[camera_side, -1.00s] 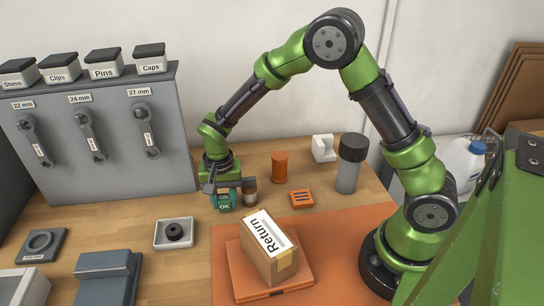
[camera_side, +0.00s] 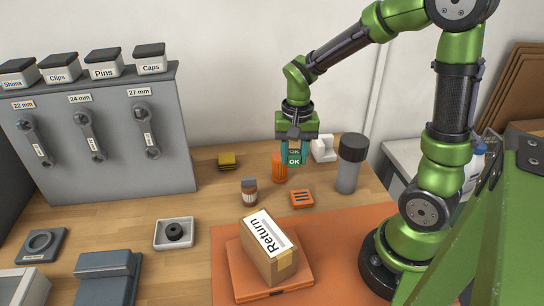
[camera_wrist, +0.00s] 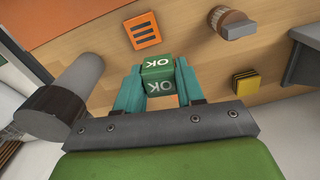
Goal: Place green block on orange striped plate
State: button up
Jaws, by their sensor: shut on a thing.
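A green block (camera_side: 294,158) marked "OK" is held between the teal fingers of my gripper (camera_side: 294,163), which is shut on it. In the wrist view the green block (camera_wrist: 159,74) sits between both fingertips. It hangs above the table in the side view, in front of the orange cylinder (camera_side: 278,168), which it partly covers. The orange striped plate (camera_side: 302,198) lies flat on the wood below the block and slightly right; it is bare. The plate also shows in the wrist view (camera_wrist: 143,30), beyond the fingertips.
A grey dark-capped cylinder (camera_side: 349,165) and a white holder (camera_side: 323,148) stand right. A box marked "Return" (camera_side: 268,248) rests on an orange scale in front.

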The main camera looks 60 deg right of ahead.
aim_at(302, 197)
jog(key=shift+n, duration=0.8)
jog(key=s+f, duration=0.2)
jog(key=f, duration=0.1)
jog(key=s+f, duration=0.1)
jog(key=f, duration=0.1)
jog(key=shift+d+f, duration=0.1)
jog(key=shift+d, duration=0.05)
jog(key=shift+f, duration=2.15)
jog(key=shift+f, duration=0.15)
jog(key=o, duration=1)
